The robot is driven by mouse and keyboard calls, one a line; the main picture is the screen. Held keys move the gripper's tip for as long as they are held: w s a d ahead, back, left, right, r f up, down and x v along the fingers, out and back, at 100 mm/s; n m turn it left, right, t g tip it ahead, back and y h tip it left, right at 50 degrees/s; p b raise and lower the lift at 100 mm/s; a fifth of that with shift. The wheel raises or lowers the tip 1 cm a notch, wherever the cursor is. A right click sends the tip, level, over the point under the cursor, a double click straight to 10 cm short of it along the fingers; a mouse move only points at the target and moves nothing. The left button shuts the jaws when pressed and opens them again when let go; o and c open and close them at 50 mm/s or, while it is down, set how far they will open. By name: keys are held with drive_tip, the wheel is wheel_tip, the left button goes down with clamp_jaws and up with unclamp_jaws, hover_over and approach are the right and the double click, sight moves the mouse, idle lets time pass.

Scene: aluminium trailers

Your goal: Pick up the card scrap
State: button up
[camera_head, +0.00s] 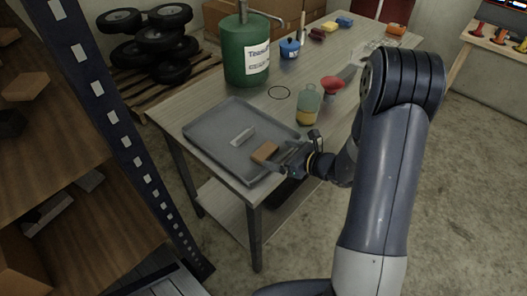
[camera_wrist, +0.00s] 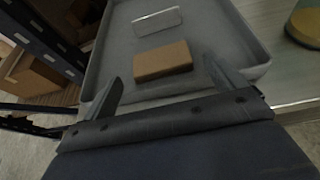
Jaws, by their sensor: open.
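The card scrap (camera_head: 265,152) is a small flat brown block lying in the grey tray (camera_head: 205,141), near the tray's front right edge. In the wrist view the card scrap (camera_wrist: 162,61) lies just beyond the fingertips, between their lines. My gripper (camera_head: 283,160) is at the tray's front right rim, and the wrist view shows its two fingers (camera_wrist: 163,78) spread apart with nothing between them. A clear, pale rectangular piece (camera_head: 242,137) lies further into the tray, and in the wrist view it (camera_wrist: 157,20) is behind the scrap.
The tray sits on the near end of a workbench (camera_head: 275,120). A bottle with yellow liquid (camera_head: 308,105), a red funnel (camera_head: 332,84) and a green drum (camera_head: 246,52) stand behind it. A dark shelf upright (camera_head: 105,120) is at left. Much of the tray floor is bare.

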sight(265, 151)
drive_tip(key=shift+o, duration=0.8)
drive_tip(key=shift+w+a+f, duration=0.2)
drive_tip(key=shift+w+a, duration=0.05)
drive_tip(key=shift+a, duration=0.4)
drive_tip(key=shift+p+x, duration=1)
drive_tip(key=shift+x, duration=1.45)
drive_tip(key=shift+d+f, duration=0.2)
drive_tip(key=c, duration=0.9)
